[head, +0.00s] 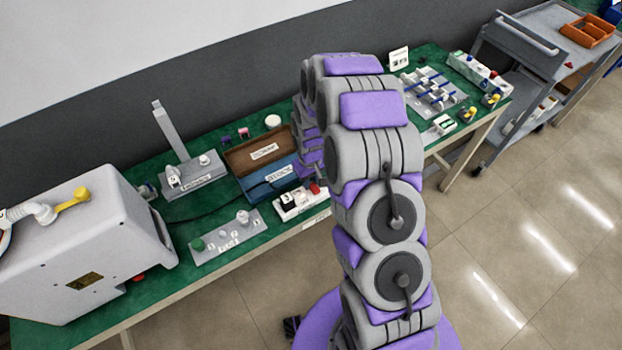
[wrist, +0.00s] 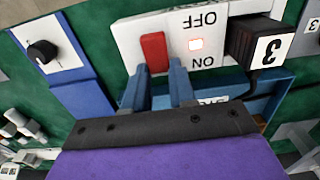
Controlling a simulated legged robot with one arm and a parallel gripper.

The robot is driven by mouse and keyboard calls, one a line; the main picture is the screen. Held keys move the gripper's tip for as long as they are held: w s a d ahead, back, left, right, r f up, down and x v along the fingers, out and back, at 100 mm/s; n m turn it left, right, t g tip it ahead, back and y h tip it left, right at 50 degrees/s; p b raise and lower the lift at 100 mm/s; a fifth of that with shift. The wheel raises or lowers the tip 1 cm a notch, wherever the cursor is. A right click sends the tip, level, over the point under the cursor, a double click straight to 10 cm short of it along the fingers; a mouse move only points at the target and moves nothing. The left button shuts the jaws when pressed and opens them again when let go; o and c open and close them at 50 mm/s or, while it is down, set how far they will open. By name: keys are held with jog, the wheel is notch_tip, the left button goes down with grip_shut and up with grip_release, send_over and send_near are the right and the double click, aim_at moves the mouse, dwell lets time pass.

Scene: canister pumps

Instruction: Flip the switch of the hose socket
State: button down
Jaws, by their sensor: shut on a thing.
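The white hose socket (wrist: 190,25) fills the upper middle of the wrist view, its OFF and ON labels upside down. It carries a red switch (wrist: 153,50), a small glowing lamp and a black plug (wrist: 255,40) with a 3 tag. My gripper (wrist: 162,78) has its two blue fingers at the near end of the red switch, shut on it. The finger contact is partly hidden, and I cannot tell which way the switch is tipped. In the head view the socket (head: 303,203) lies at the table's front edge, while my arm hides the gripper.
A blue box with a black knob (wrist: 42,52) stands left of the socket in the wrist view. A blue bin (head: 272,184) and a brown bin (head: 255,150) stand behind the socket. A grey plate with knobs (head: 228,238) lies to its left. The floor in front is clear.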

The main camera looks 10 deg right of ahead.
jog(key=shift+s, duration=0.15)
jog(key=shift+s+d+r+t+y+p, duration=0.15)
jog(key=shift+t+p, duration=0.15)
jog(key=shift+t, duration=0.2)
jog(key=shift+a+r+t+y+p, duration=0.15)
jog(key=shift+t+p, duration=0.1)
jog(key=shift+t, duration=0.25)
jog(key=shift+s+d+f+t, duration=0.1)
jog(key=shift+s+t, duration=0.05)
jog(key=shift+t, duration=0.25)
jog(key=c, duration=0.9)
grip_release()
